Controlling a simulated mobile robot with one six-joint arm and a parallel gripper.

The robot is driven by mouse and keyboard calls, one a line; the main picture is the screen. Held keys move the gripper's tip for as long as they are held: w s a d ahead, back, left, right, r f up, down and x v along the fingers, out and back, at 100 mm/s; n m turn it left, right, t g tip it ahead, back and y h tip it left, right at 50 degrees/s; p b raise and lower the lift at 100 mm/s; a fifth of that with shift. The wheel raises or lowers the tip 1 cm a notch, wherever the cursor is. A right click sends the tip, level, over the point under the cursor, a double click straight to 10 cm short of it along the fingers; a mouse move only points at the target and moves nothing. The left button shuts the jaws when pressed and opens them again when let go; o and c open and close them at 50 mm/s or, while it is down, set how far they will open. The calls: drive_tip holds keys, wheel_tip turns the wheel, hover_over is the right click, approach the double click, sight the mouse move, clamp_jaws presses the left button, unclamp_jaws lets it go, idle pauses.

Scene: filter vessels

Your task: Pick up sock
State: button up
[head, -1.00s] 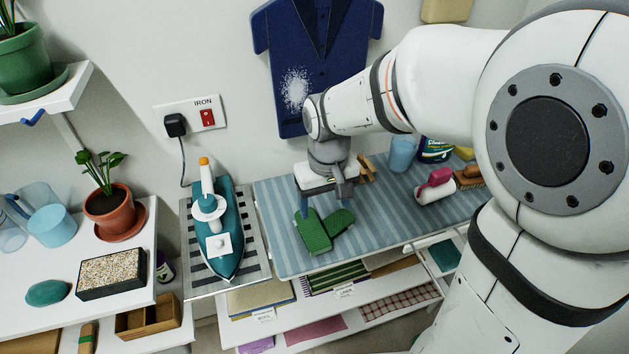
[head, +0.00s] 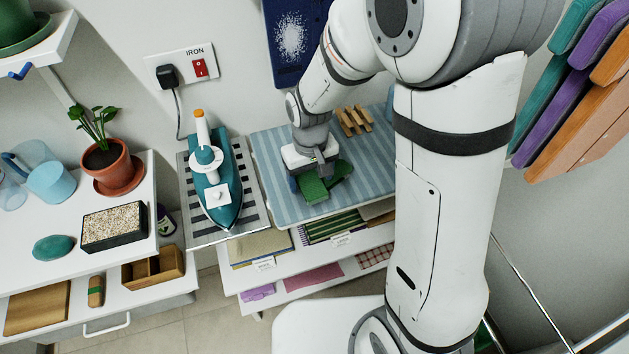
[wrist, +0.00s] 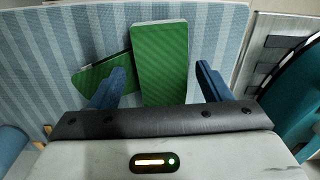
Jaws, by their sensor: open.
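The green sock (head: 314,189) lies on the blue striped ironing board (head: 362,188), near its front left part. In the wrist view, the sock (wrist: 159,45) shows a long textured part with a pale top edge and a second part angled off to the left. My gripper (head: 308,184) is over the sock and hides part of it in the head view. In the wrist view, the blue fingers of my gripper (wrist: 160,80) are apart, one on each side of the long part. I cannot tell whether they touch it.
A teal iron (head: 213,190) stands on a striped metal rest just left of the board. Wooden pegs (head: 354,121) lie behind my gripper. Shelves with folded cloths (head: 333,227) are below. A potted plant (head: 104,160) stands on the left shelf.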

drive_tip(key=shift+c, duration=0.5)
drive_tip(key=c, duration=1)
drive_tip(key=shift+r, duration=0.15)
